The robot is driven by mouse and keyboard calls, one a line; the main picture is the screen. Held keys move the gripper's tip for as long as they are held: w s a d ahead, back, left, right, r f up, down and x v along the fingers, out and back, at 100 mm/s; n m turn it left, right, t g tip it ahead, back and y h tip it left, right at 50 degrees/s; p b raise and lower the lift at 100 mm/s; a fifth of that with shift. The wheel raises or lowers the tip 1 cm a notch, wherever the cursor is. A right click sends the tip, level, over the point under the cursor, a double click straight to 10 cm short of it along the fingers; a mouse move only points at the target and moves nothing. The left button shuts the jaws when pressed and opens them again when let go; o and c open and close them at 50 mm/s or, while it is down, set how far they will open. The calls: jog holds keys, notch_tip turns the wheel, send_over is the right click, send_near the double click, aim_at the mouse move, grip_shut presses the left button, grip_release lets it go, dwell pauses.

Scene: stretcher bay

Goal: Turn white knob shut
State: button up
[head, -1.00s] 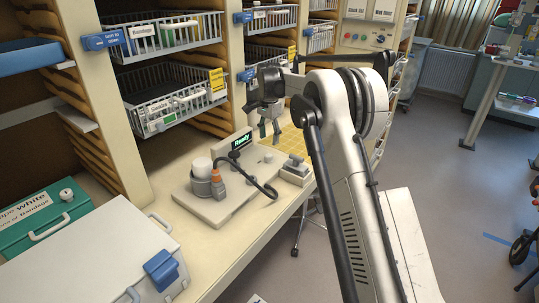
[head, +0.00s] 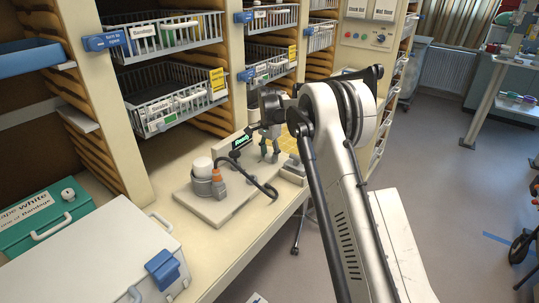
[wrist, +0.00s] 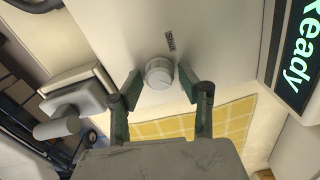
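The white knob (wrist: 158,72) is a small round cap on a pale panel, in the middle of the wrist view, with a small dark label above it. My gripper (wrist: 159,79) is open, with one green-padded finger left of the knob and one right of it. No clear contact shows. In the head view my gripper (head: 269,157) points down over the back right of the grey device base (head: 214,210). There the fingers hide most or all of the knob. A lit display (head: 241,142) reads "Ready"; it also shows at the wrist view's right edge (wrist: 294,52).
A grey block (head: 294,168) stands right of my gripper. A yellow grid mat (wrist: 190,127) lies beyond the panel edge. Wire baskets (head: 175,98) hang behind.

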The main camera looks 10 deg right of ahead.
grip_shut()
jog(key=shift+n+b, duration=0.3)
jog(key=shift+f+n+b, duration=0.1)
jog(key=shift+n+b, duration=0.6)
jog(key=shift+n, duration=0.2)
jog(key=n+b, duration=0.2)
jog(key=n, duration=0.1)
jog(key=shift+n, duration=0.3)
jog(key=n+b, duration=0.2)
jog(key=n, duration=0.4)
jog(key=shift+a, duration=0.15)
jog(key=n+b, duration=0.1)
jog(key=n, duration=0.4)
jog(key=shift+n+b, duration=0.3)
jog(key=shift+n, duration=0.1)
jog(key=c, duration=0.8)
grip_release()
